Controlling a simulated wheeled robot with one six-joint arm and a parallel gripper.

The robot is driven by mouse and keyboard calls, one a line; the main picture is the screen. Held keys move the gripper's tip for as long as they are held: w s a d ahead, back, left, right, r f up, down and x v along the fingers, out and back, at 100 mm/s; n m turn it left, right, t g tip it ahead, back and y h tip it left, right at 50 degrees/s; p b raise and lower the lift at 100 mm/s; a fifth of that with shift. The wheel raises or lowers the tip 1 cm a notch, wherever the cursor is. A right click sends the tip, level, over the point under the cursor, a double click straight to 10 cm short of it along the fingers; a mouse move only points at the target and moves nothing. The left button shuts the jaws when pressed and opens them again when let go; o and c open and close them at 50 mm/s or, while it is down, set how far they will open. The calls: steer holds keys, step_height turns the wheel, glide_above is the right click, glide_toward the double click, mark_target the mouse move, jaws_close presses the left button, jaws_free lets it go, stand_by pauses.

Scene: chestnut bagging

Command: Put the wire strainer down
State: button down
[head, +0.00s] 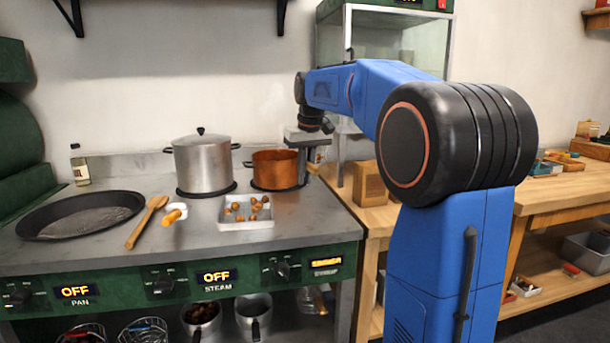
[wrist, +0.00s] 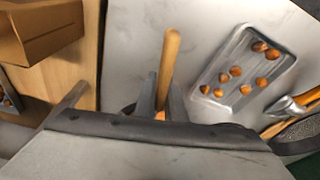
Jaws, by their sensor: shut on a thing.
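My gripper (head: 309,142) is beside the copper pot (head: 274,168) at the right end of the stove top. In the wrist view, my gripper (wrist: 162,103) is shut on a wooden handle, the only visible part of the wire strainer (wrist: 169,55). The handle sticks out beyond the fingers over the grey counter. The strainer's mesh is hidden in both views. I cannot tell whether it touches anything.
A chestnut tray (head: 247,224) lies on the counter (head: 205,255), with an orange-handled tool (head: 175,213), wooden spoon (head: 146,222) and wide pan (head: 80,215) to its left. A steel lidded pot (head: 203,164) stands behind. A wooden block (head: 369,184) is on the right bench.

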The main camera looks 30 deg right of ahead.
steer(key=shift+f, duration=0.5)
steer(key=c, duration=1.8)
jaws_free()
steer(key=shift+c, duration=0.2)
steer(key=v, duration=1.3)
steer(key=shift+a, duration=0.15)
steer(key=s+a+f, duration=0.4)
steer(key=s+f, duration=0.6)
steer(key=s, duration=0.1)
steer(key=s+a+f+t, duration=0.1)
steer(key=s+a+f, duration=0.4)
steer(key=s+f, duration=0.6)
steer(key=s+a+f+n+t, duration=0.1)
steer(key=s+a+f, duration=0.3)
steer(key=s+f, duration=0.7)
steer(key=shift+s+a+f, duration=0.25)
steer(key=shift+s+a, duration=0.1)
